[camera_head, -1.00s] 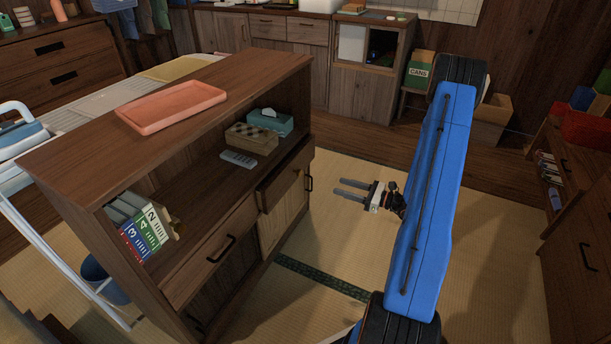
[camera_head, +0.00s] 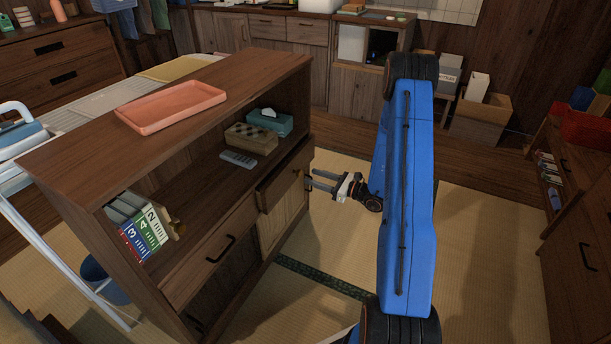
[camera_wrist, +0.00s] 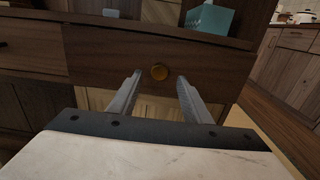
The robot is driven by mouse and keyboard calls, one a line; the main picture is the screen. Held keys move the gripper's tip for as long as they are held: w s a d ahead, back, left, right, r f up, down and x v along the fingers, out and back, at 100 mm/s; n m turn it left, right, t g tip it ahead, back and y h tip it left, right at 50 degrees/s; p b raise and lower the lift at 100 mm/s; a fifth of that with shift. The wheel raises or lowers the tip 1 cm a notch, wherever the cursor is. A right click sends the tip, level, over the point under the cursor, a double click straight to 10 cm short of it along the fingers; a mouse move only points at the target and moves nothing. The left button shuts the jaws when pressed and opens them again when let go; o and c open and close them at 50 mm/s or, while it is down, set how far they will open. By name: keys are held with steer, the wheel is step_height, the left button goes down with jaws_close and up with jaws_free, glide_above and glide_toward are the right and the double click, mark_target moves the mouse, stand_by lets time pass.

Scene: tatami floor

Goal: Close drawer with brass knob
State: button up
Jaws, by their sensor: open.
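The drawer (camera_head: 283,180) is in the right part of the wooden cabinet and stands a little out from the cabinet front. I cannot tell whether the fingertips touch the drawer.
The cabinet shelf above holds a teal tissue box (camera_head: 271,122), a checkered box (camera_head: 250,138) and a remote (camera_head: 238,159). A pink tray (camera_head: 172,105) lies on top. Left of the drawer is another with a black handle (camera_head: 220,249). Tatami floor (camera_head: 349,247) is clear in front.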

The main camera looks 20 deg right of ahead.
mark_target(301, 173)
steer(key=shift+x, duration=2.3)
steer(key=shift+a, duration=0.1)
steer(key=shift+c, duration=0.5)
jaws_close()
